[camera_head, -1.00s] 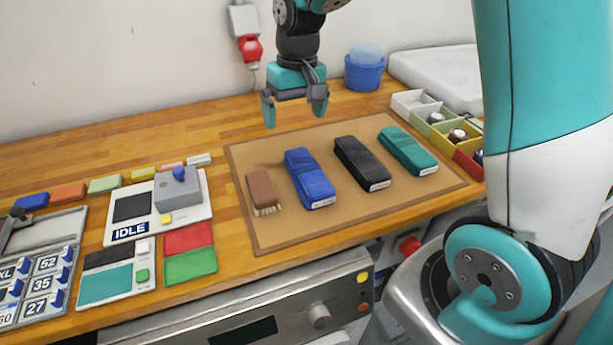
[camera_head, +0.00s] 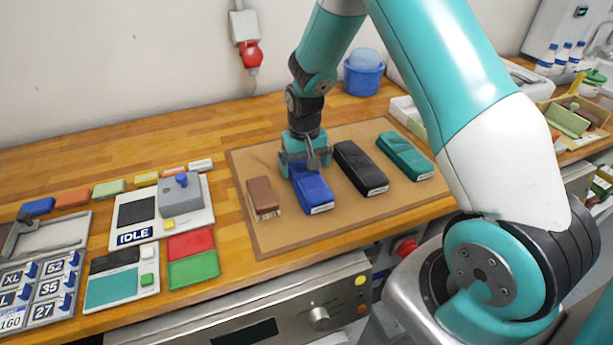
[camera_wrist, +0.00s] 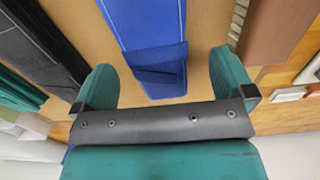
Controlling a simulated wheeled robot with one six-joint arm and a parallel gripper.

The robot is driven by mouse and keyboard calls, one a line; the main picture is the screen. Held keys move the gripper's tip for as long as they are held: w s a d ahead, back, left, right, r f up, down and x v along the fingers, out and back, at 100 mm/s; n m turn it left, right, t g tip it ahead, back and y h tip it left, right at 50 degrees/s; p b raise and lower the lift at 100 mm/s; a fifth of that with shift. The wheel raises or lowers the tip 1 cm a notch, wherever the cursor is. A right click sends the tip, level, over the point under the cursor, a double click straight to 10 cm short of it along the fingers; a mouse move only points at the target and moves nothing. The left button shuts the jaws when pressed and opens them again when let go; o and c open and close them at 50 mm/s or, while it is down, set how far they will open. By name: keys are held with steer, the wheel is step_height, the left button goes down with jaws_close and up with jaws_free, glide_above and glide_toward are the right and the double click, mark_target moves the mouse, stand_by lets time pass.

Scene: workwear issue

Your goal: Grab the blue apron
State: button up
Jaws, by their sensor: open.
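The blue apron (camera_head: 314,194) is a folded blue bundle with a white label on its front end. It lies on the brown mat (camera_head: 262,238) between a brush and a black folded bundle. My gripper (camera_head: 304,172) is low over the far part of the blue apron. In the wrist view the blue apron (camera_wrist: 158,60) runs between the two teal fingers of my open gripper (camera_wrist: 165,85), with a gap on either side. In the head view the gripper hides the apron's far end.
The black bundle (camera_head: 362,168) lies right of the apron, and a green bundle (camera_head: 406,156) lies beyond it. The brown brush (camera_head: 262,194) is close on the left. A blue tub (camera_head: 363,76) stands behind. The mat's front strip is clear.

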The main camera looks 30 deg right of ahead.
mark_target(306, 172)
steer(key=shift+d+f+p, duration=0.15)
steer(key=shift+f+p, duration=0.35)
steer(key=shift+f, duration=0.75)
steer(key=shift+d+f+p, duration=0.15)
steer(key=shift+f+p, duration=0.35)
steer(key=shift+f, duration=0.75)
steer(key=shift+c, duration=0.2)
steer(key=c, duration=1)
steer(key=shift+o, duration=0.2)
steer(key=shift+w, duration=0.1)
